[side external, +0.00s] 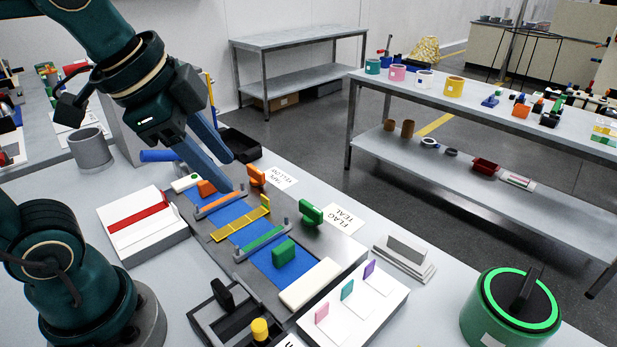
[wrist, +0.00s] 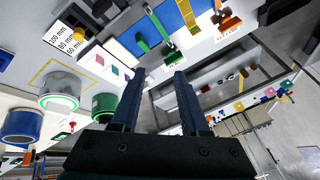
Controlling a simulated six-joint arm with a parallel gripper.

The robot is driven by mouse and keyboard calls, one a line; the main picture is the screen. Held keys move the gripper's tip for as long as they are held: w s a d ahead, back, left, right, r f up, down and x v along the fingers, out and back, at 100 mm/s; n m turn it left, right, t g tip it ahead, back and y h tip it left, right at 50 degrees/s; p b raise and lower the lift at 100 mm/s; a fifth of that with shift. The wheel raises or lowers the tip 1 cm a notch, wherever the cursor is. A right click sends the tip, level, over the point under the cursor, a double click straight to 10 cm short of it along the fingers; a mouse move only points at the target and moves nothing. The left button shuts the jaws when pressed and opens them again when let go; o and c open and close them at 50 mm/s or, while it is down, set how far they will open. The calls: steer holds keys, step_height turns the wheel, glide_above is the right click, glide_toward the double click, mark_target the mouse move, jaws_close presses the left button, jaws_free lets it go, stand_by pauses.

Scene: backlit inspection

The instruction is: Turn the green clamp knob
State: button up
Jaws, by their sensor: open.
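The green clamp knob (side external: 311,212) stands upright at the right edge of the fixture, beside the end of the green clamp bar (side external: 263,243). In the wrist view a green knob (wrist: 169,54) shows small, beyond and above the fingertips. My gripper (side external: 231,173) is open and empty, with two long blue-grey fingers pointing down and right. It is up and left of the green knob, apart from it, and appears nearer the orange knob (side external: 257,176). The open fingers also show in the wrist view (wrist: 159,79), with nothing between them.
The blue strip (side external: 270,264) carries a green block (side external: 284,252), a yellow slotted strip (side external: 240,224) and an orange bar (side external: 220,203). Labels lie beside the knobs. A white tray (side external: 372,308) with small coloured tabs and a green round canister (side external: 510,312) stand at right.

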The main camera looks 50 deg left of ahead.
steer(key=w+r+m+g, duration=0.1)
steer(key=w+m, duration=0.4)
steer(key=w, duration=0.1)
steer(key=m+g, duration=0.4)
steer(key=m, duration=0.1)
glide_above(311, 206)
step_height(311, 206, down, 12)
steer(key=shift+r, duration=0.15)
steer(key=shift+f, duration=2.65)
jaws_close()
